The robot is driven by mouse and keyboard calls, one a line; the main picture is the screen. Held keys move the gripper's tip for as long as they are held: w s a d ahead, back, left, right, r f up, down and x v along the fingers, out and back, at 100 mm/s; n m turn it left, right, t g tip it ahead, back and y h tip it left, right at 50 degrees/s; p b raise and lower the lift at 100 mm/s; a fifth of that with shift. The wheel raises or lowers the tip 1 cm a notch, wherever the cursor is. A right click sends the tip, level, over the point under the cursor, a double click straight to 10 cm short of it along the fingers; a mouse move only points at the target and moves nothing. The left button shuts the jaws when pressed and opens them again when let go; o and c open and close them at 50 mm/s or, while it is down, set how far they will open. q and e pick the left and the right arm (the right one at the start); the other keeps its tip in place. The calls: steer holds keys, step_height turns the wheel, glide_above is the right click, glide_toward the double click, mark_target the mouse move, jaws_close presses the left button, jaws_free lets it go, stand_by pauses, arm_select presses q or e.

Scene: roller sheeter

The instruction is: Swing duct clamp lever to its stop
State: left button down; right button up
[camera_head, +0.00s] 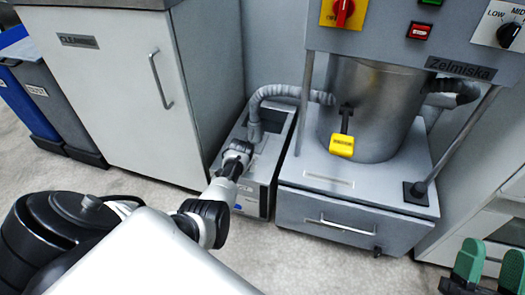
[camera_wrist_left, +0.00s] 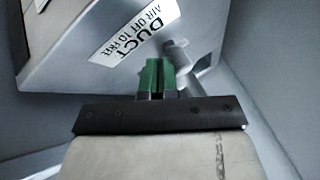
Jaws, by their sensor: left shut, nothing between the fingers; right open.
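My left gripper (camera_wrist_left: 158,78) is shut with nothing between its green fingertips in the left wrist view. It is close to a grey housing with a white label (camera_wrist_left: 135,32) reading "DUCT AIR OFF TO FREE". A grey rounded part (camera_wrist_left: 180,55) shows just behind the fingertips; I cannot tell if it is the clamp lever or if they touch. In the head view my left arm reaches to the grey box (camera_head: 263,165), its fingertips hidden. A ribbed grey duct (camera_head: 290,92) runs from this box to the metal drum (camera_head: 380,100). My right gripper (camera_head: 490,262) is open and empty at lower right.
A yellow-tipped handle (camera_head: 342,145) on a black stem stands at the drum's front. A panel with a red knob (camera_head: 343,10) is above. A white cabinet (camera_head: 115,90) and bins (camera_head: 50,100) are left. Open floor (camera_head: 320,262) lies in front.

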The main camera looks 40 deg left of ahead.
arm_select(q)
steer(key=shift+s+a+p, duration=0.15)
steer(key=shift+a+p, duration=0.15)
steer(key=shift+a, duration=0.4)
arm_select(e)
steer(key=shift+w+f+g+h, duration=0.15)
steer(key=shift+w+f+g, duration=0.2)
steer(key=shift+f+g, duration=0.2)
steer(key=shift+w+f+g+h, duration=0.15)
steer(key=shift+w+f+g, duration=0.15)
steer(key=shift+f+g, duration=0.25)
